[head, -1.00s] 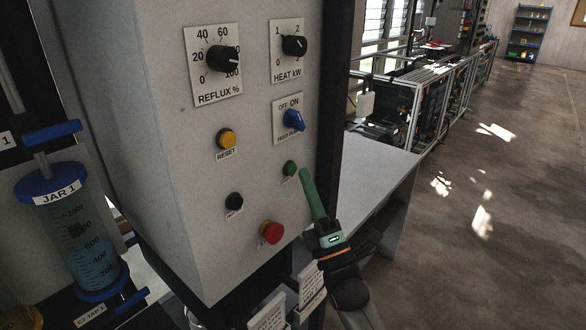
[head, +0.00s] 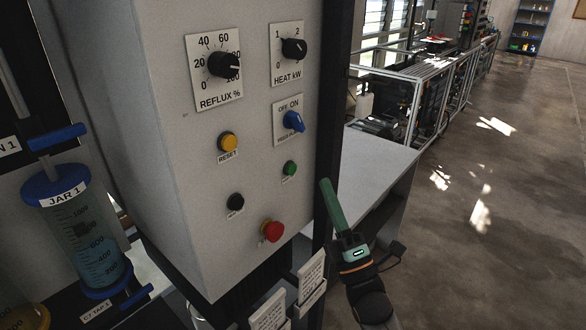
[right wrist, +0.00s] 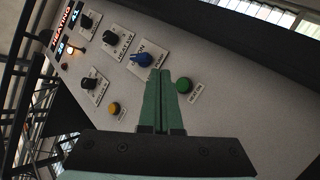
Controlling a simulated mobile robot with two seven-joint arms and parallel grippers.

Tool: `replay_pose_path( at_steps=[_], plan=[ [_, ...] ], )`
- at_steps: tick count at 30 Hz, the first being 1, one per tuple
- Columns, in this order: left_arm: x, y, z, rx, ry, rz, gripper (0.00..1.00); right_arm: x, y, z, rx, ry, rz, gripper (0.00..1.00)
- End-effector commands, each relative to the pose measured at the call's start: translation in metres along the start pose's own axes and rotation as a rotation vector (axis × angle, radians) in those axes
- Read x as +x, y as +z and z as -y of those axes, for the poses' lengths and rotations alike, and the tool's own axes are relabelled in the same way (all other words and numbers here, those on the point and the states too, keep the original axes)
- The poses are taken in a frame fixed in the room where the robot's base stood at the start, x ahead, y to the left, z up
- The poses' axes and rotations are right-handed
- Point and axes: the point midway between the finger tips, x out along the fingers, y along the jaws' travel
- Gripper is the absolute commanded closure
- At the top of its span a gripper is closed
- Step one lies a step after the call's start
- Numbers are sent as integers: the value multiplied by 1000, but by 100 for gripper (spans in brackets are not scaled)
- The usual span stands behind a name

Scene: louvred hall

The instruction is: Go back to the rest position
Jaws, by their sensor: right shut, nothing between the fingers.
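My right gripper (head: 325,184) has green fingers and is shut and empty. In the head view it is to the right of the grey control box (head: 190,140), apart from its face. The green button (head: 290,168) is a little to the left of the fingertips in the head view. In the right wrist view the shut fingers (right wrist: 158,82) point at the panel, with the green button (right wrist: 184,85) to their right and the blue switch (right wrist: 141,58) beyond their tips. My left gripper is not in view.
The box also carries a red mushroom button (head: 272,231), a black button (head: 236,201), a yellow button (head: 227,141) and dials. JAR 1 (head: 85,235) stands at the left. A light bench (head: 375,170) is behind my right gripper. Open floor (head: 500,180) lies at the right.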

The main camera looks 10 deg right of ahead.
Motion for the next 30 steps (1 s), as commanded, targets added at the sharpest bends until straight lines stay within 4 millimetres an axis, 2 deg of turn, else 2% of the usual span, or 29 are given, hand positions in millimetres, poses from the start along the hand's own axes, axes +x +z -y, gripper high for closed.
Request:
replay_pose_path(
  at_steps=[9,11,14,17,19,22,26,27,30],
  plan=[
    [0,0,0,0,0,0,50,-1,0,2,8,-8,0,100],
    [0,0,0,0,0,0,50,-7,-2,8,41,-36,0,100],
    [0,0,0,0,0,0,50,-32,-7,32,174,-149,8,100],
    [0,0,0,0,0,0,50,-77,-16,68,402,-341,51,100],
    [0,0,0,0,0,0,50,-120,-24,94,587,-497,115,100],
    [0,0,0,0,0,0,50,-187,-38,122,844,-709,253,100],
    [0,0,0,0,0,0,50,-280,-57,140,1138,-953,509,100],
    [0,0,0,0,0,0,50,-306,-62,141,1210,-1013,595,100],
    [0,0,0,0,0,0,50,-362,-73,140,1346,-1129,800,100]
  ],
)
